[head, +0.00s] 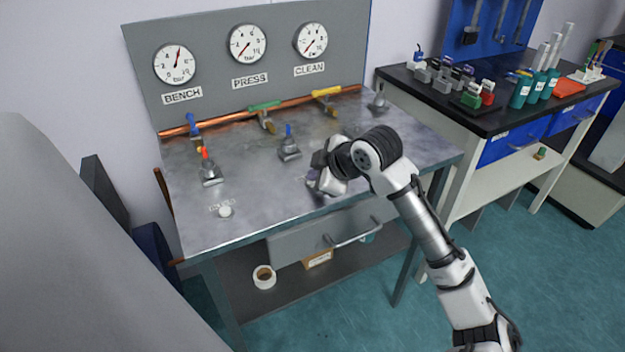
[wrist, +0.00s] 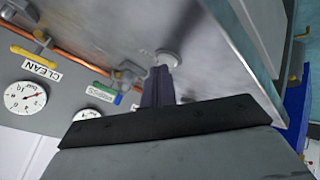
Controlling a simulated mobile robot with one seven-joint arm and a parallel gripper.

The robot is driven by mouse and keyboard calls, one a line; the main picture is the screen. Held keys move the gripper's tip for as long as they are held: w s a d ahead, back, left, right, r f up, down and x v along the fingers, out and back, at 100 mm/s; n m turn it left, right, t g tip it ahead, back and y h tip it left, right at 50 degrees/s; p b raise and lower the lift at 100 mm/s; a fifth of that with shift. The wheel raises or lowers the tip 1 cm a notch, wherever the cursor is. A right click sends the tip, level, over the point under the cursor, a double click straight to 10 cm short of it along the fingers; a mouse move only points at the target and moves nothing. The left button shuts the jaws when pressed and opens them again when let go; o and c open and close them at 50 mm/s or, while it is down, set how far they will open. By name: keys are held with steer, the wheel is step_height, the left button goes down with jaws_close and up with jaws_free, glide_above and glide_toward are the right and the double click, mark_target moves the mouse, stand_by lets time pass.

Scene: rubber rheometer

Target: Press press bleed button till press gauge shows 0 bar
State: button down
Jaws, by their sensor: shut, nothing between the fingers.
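The press gauge (head: 248,44) hangs in the middle of the grey back panel above its PRESS label. Its needle seems to point to the lower left, near the low end, but is too small to read exactly. My gripper (head: 313,178) is shut and empty, low over the front right of the metal bench. In the wrist view its fingertips (wrist: 163,70) are at a pale round button (wrist: 169,58) on the bench top. I cannot tell whether they touch or press it. In the head view my gripper and arm hide that button.
Another white button (head: 225,211) stands at the bench's front left. The bench gauge (head: 174,64) and clean gauge (head: 311,40) flank the press gauge.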

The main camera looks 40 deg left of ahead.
steer(key=shift+r+p, duration=0.7)
steer(key=shift+r, duration=0.1)
steer(key=shift+r+p, duration=2.05)
steer(key=shift+r, duration=0.5)
